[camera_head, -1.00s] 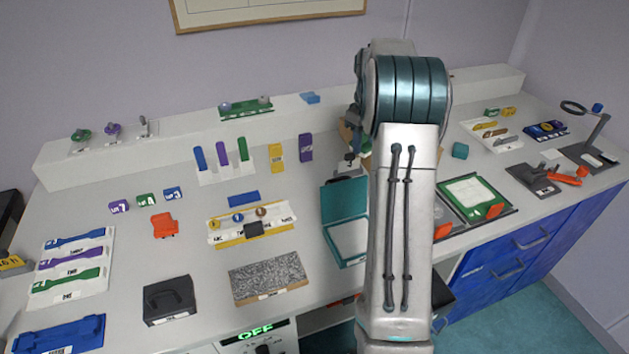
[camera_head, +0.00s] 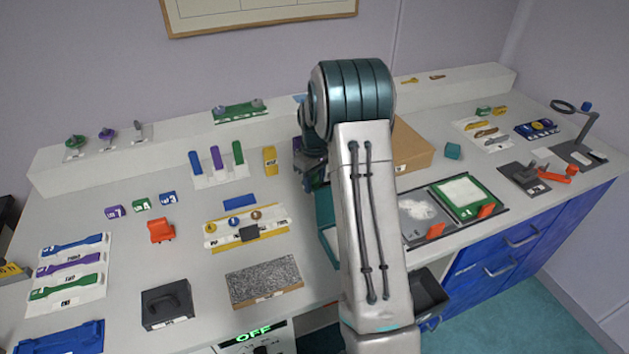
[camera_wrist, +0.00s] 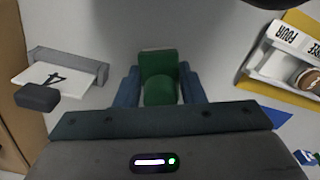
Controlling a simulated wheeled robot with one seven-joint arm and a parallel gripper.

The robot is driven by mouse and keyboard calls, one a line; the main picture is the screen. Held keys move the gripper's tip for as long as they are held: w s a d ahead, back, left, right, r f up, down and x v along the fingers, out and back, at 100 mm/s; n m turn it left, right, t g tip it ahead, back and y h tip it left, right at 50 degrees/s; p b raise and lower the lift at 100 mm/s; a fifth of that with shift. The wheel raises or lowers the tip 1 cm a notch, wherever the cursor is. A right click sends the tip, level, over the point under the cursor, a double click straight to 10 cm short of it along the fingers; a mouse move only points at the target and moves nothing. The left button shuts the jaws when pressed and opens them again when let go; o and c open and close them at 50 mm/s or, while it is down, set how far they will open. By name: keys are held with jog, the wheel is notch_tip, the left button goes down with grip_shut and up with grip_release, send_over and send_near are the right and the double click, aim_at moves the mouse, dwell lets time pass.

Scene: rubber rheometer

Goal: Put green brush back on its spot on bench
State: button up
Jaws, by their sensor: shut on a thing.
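In the wrist view my gripper (camera_wrist: 158,88) is shut on a green block-like thing with a rounded front, which I take for the green brush (camera_wrist: 158,68). The brush sits between the two blue-grey fingers, with grey bench surface around it. I cannot tell whether it touches the bench. In the head view my arm hides the brush and fingertips. Left of the gripper in the wrist view lies a white plate (camera_wrist: 42,78) with a black mark, a grey rail and a dark block. I cannot tell which place is the brush's spot.
A white labelled rack (camera_wrist: 283,55) on a yellow base is right of my gripper in the wrist view, and shows on the bench (camera_head: 230,232). A cardboard box (camera_head: 412,152) stands right of my arm. A teal case (camera_head: 326,222) is partly hidden behind it.

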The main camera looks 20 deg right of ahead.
jog(key=shift+f, duration=0.35)
jog(key=shift+f, duration=0.15)
jog(key=o, duration=1)
